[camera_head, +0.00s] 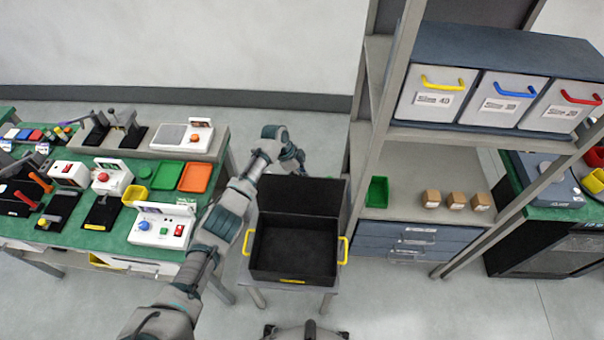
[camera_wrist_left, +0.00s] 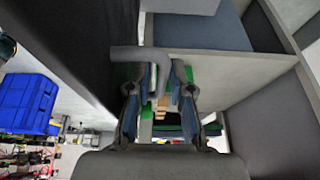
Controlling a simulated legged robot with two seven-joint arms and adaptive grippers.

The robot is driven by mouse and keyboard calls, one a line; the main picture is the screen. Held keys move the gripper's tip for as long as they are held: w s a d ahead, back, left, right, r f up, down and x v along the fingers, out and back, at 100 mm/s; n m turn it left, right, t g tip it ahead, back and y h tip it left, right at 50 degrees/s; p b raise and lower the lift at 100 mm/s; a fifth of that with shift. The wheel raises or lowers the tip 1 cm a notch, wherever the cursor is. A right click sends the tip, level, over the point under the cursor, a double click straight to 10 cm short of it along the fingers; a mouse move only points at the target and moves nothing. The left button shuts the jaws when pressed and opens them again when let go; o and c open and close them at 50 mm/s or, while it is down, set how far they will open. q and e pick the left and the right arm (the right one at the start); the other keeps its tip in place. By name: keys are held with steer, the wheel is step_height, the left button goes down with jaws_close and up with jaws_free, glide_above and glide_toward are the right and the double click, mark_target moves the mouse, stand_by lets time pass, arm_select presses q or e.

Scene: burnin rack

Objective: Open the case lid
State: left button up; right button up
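The black case (camera_head: 292,278) stands on a small stand, with a yellow handle on each side. Its lid (camera_head: 300,196) stands upright at the back edge, and the inside looks empty. My left arm reaches past the case's left side, and my left gripper (camera_head: 294,160) is behind the lid's top edge, its tips partly hidden. In the left wrist view, the gripper (camera_wrist_left: 162,105) has its fingers apart. A grey bent bar (camera_wrist_left: 140,54) extends from the dark panel at left, likely the lid, and its end lies between the fingers, with gaps beside it. My right gripper is not in view.
A green workbench (camera_head: 60,228) with devices and trays is left of my arm. A shelf rack (camera_head: 372,130) with bins, a green tray (camera_head: 377,192) and small boxes stands close to the right. Floor between case and rack is narrow.

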arm_select(q)
steer(key=shift+r, duration=0.25)
steer(key=v, duration=1.1)
steer(key=shift+r, duration=0.2)
steer(key=shift+a+f, duration=0.1)
